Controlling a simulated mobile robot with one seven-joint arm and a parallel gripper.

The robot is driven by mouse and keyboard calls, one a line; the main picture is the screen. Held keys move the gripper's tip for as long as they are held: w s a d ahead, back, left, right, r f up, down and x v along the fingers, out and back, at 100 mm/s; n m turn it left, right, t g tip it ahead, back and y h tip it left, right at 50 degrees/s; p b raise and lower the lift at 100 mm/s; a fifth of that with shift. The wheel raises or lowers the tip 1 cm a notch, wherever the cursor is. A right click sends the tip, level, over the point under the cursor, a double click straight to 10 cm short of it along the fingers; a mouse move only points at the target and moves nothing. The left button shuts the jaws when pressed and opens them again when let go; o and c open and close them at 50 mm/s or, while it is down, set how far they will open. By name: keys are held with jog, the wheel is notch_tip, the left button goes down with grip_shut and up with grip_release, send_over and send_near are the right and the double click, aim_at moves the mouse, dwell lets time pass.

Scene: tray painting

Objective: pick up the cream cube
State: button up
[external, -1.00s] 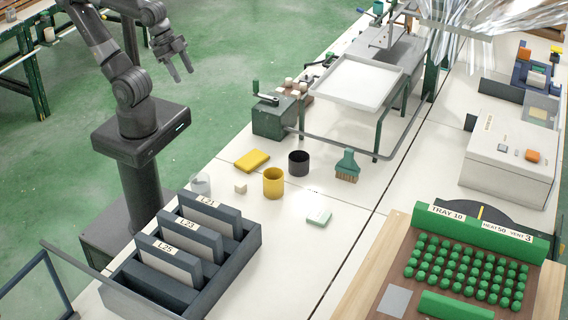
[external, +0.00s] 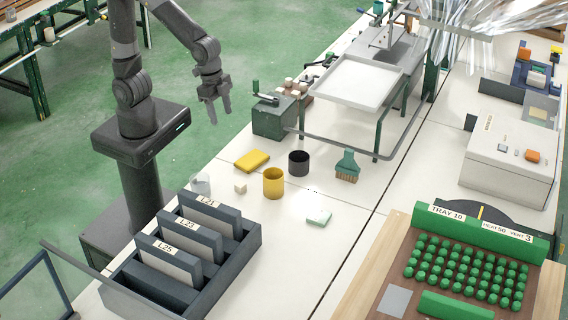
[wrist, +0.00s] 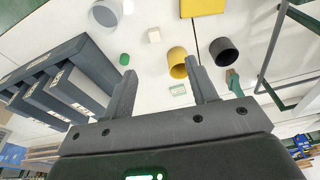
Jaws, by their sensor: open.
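The cream cube (external: 240,188) is small and sits on the white bench, between a clear cup and a yellow cup in the external view. It also shows in the wrist view (wrist: 154,35), beyond my fingertips and between a pale cup and the yellow cup. My gripper (external: 219,112) is open and empty. It is in the air behind and above the cube, over the green floor near the bench edge. In the wrist view my two fingers (wrist: 160,76) are spread apart with nothing between them.
Close to the cube stand the clear cup (external: 201,184), the yellow cup (external: 273,183) and a yellow block (external: 252,161). A black cup (external: 299,162) and a green brush (external: 346,166) are farther right. A dark rack (external: 254,245) with labelled slabs is in front.

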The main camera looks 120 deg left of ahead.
jog(key=w+d+f+g, duration=0.25)
jog(key=w+f, duration=0.45)
jog(key=f, duration=0.5)
send_over(240, 184)
jog(key=shift+m+t, duration=0.25)
jog(key=shift+m, duration=0.05)
jog(key=f, duration=0.5)
jog(key=shift+s+a+f, duration=0.1)
jog(key=shift+s+f, duration=0.2)
jog(key=shift+f, duration=0.1)
jog(key=shift+w+f, duration=0.15)
jog(key=shift+f, duration=1.15)
jog(key=shift+w+f, duration=0.15)
jog(key=shift+f, duration=1.1)
jog(key=c, duration=1)
